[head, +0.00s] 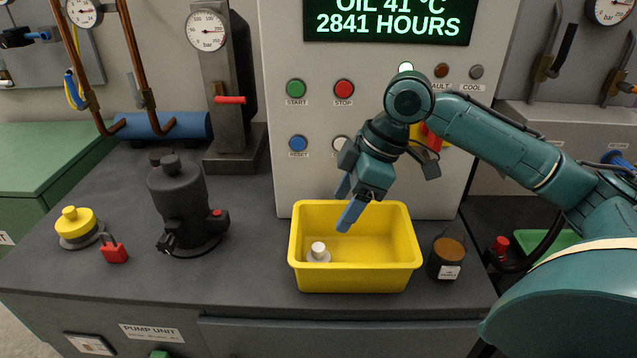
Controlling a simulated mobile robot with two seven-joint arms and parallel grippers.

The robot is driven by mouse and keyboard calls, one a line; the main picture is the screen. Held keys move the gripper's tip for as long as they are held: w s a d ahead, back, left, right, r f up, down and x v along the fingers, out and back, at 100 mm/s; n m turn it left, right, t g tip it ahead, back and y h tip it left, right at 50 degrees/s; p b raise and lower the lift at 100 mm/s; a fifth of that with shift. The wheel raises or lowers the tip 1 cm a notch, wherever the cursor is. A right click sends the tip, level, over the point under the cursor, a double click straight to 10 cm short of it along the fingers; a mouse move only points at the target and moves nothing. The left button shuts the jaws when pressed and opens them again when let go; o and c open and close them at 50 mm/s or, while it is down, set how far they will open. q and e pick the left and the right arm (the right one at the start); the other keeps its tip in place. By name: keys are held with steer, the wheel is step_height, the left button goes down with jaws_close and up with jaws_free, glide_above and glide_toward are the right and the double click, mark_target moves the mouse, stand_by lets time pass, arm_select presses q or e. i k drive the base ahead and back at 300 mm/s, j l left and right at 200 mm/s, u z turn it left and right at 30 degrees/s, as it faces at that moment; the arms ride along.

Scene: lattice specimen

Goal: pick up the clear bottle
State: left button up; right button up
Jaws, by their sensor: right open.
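A small bottle with a white cap (318,252) stands in the left part of the yellow bin (355,281). Its cap and pale, see-through-looking shoulder show; the bin's front wall hides its lower part. My right gripper (347,201) is open and empty above the back of the bin, with its blue fingers pointing down and left. It is above and to the right of the bottle, apart from it. A dark jar (446,259) with a brown top and white label stands just right of the bin. My left gripper is not in view.
A control panel (365,180) rises close behind the bin. A dark grey pump (181,208), a red padlock (115,250) and a yellow-topped part (76,224) stand at left. The dark counter (255,260) is clear between pump and bin.

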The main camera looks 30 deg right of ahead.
mark_target(449, 251)
steer(key=z, duration=1.8)
